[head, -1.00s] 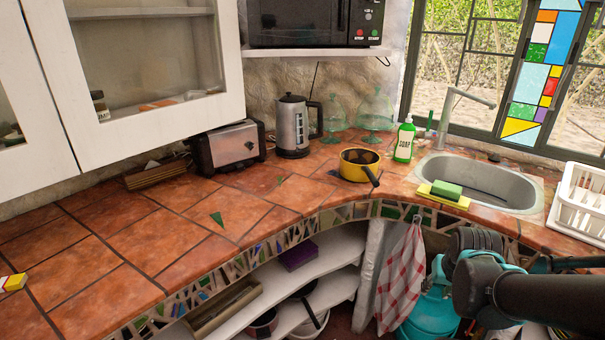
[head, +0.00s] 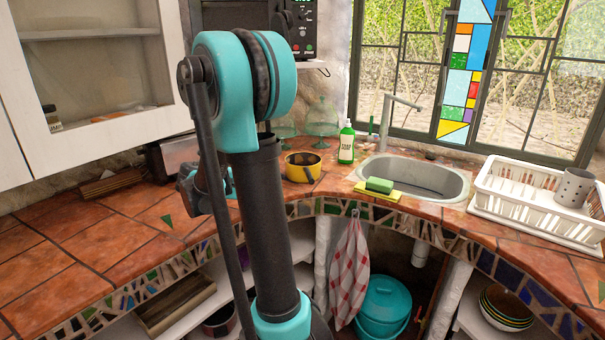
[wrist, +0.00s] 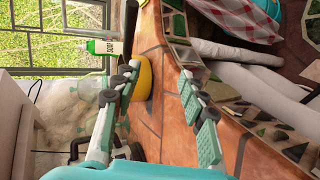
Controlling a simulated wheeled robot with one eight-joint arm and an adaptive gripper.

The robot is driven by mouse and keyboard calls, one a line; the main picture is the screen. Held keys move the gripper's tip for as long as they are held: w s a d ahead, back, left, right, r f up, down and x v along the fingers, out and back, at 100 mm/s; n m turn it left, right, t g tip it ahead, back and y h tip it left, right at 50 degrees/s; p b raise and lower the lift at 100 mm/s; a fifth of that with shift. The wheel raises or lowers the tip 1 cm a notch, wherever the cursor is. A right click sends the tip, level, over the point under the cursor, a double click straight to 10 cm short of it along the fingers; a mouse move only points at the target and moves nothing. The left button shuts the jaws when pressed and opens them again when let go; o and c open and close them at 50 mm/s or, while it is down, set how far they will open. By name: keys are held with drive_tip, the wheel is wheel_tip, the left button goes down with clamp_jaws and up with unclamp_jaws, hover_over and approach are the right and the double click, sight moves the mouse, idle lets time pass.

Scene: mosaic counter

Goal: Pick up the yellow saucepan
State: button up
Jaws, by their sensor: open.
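The yellow saucepan (head: 297,173) stands upright on the tiled counter, left of the soap bottle, in the head view. In the wrist view, turned on its side, the saucepan (wrist: 145,78) shows as a yellow curve partly hidden behind one finger. My gripper (wrist: 158,80) is open and empty, its two fingers spread with the saucepan beyond them and apart from them. In the head view my gripper is mostly hidden behind my arm, low over the counter left of the saucepan. The saucepan's handle is hard to make out.
A green soap bottle (head: 346,145) stands right of the saucepan, near the sink (head: 430,178) and a sponge (head: 379,185). A white dish rack (head: 520,203) is farther right. A toaster (head: 172,155) is at the back left. The counter's left part is mostly clear.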

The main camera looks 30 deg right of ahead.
sight(308, 172)
wheel_tip(308, 172, up, 3)
drive_tip(key=w+h, duration=0.2)
drive_tip(key=w, duration=0.1)
drive_tip(key=shift+g, duration=0.3)
drive_tip(key=x, duration=1.8)
drive_tip(key=shift+s+d+r, duration=0.15)
drive_tip(key=shift+s+r, duration=0.05)
drive_tip(key=shift+r, duration=0.15)
clamp_jaws()
